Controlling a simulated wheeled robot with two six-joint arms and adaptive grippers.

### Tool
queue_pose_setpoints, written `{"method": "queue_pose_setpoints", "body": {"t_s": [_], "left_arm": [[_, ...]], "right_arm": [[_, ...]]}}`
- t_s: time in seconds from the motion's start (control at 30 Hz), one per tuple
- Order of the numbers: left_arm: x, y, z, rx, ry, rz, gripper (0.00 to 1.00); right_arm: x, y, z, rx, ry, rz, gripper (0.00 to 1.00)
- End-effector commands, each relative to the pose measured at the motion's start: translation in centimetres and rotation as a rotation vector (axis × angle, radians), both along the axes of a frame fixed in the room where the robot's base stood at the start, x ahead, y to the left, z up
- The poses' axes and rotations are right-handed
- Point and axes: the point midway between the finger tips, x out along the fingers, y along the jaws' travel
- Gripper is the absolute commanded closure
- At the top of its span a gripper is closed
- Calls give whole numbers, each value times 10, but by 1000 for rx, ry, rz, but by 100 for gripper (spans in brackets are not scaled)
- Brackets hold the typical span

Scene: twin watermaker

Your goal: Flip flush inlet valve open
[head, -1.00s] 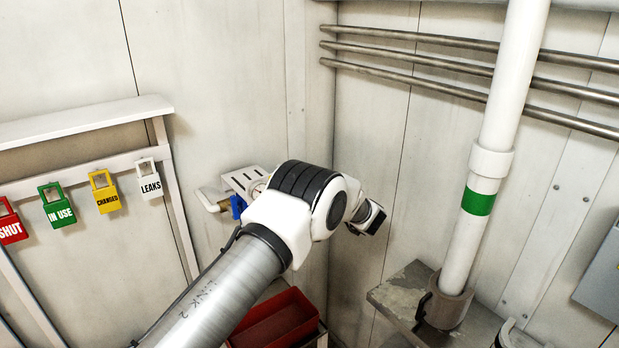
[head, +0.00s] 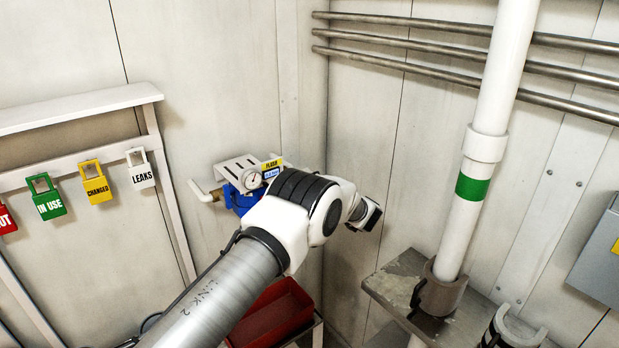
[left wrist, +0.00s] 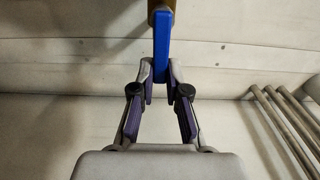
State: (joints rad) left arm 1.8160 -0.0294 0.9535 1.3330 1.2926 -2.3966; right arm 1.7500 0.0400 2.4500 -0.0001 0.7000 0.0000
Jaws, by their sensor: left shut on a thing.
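The flush station shows in the head view as a white slotted bracket (head: 236,168) on the wall. It carries a round gauge (head: 253,180), a yellow and blue "FLUSH" label (head: 271,168) and a blue body (head: 236,201) partly behind my left arm. A white pipe end sticks out at its left. In the left wrist view, a blue lever (left wrist: 162,45) hangs from a brownish fitting (left wrist: 162,6) at the top edge. My left gripper (left wrist: 160,78) is shut on the lever's lower end.
Padlock-shaped tags (head: 97,182) hang on a rack at the left. A red bin (head: 268,318) is below my arm. A thick white pipe (head: 477,175) with a green band stands on a shelf (head: 393,285) at the right. Thin metal pipes (head: 430,50) run along the right wall.

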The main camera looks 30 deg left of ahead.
Motion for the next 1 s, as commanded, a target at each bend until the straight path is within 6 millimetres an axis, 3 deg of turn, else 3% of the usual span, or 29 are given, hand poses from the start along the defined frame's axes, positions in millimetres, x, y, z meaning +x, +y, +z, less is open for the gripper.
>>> {"method": "queue_pose_setpoints", "body": {"t_s": [0.47, 0.5, 0.53, 0.83, 1.0], "left_arm": [[0, 0, 0, 8, 16, -1, 100], [0, 0, 0, 8, 16, -1, 79], [0, 0, 0, 8, 16, -1, 75], [0, -1, -1, 7, 16, -1, 75], [-8, -22, 0, 7, 18, -4, 75]], "right_arm": [[0, 0, 0, 0, 0, 0, 60], [0, 0, 0, 0, 0, 0, 60], [0, 0, 0, 0, 0, 0, 60], [0, 0, 0, 0, 0, 0, 60], [0, 0, 0, 0, 0, 0, 60]]}}
